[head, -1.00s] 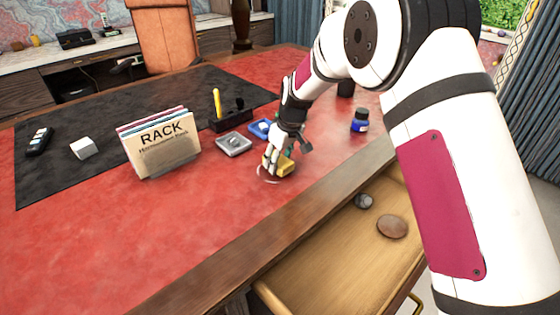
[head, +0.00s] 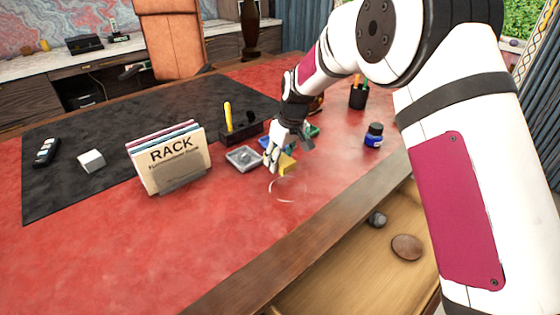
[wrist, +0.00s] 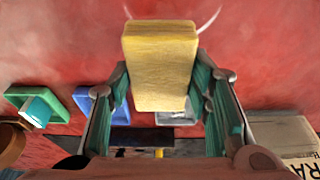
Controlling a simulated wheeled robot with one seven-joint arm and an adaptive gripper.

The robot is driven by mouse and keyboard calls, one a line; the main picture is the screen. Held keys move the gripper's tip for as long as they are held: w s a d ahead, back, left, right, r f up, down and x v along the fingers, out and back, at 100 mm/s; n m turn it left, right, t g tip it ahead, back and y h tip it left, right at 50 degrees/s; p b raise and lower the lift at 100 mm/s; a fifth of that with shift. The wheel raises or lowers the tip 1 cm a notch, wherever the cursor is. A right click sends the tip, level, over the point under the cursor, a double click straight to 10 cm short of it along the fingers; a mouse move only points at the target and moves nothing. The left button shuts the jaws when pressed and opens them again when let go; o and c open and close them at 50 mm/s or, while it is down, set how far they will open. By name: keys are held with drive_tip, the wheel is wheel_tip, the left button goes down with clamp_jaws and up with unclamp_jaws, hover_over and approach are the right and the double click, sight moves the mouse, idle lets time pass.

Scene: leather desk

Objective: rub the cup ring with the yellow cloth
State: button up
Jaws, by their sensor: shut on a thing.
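The yellow cloth (head: 288,165) looks like a thick folded pad. My gripper (head: 278,156) is shut on it, and in the wrist view the cloth (wrist: 160,68) sits between the two fingers. The cup ring (head: 282,199) is a pale, broken circle on the red leather, just in front of the cloth in the head view. In the wrist view an arc of the ring (wrist: 211,19) shows past the cloth's far end. The cloth hides part of the leather beneath it. I cannot tell whether it touches the desk.
A file rack (head: 168,160) stands to the left. A grey dish (head: 243,158), a black holder (head: 240,131) and blue and green trays (wrist: 100,103) lie behind the gripper. An ink bottle (head: 374,135) stands right. An open drawer (head: 345,270) holds two stones. Leather in front is clear.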

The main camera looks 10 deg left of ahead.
sight(281, 158)
drive_tip(key=shift+r+p, duration=0.75)
drive_tip(key=shift+r, duration=0.95)
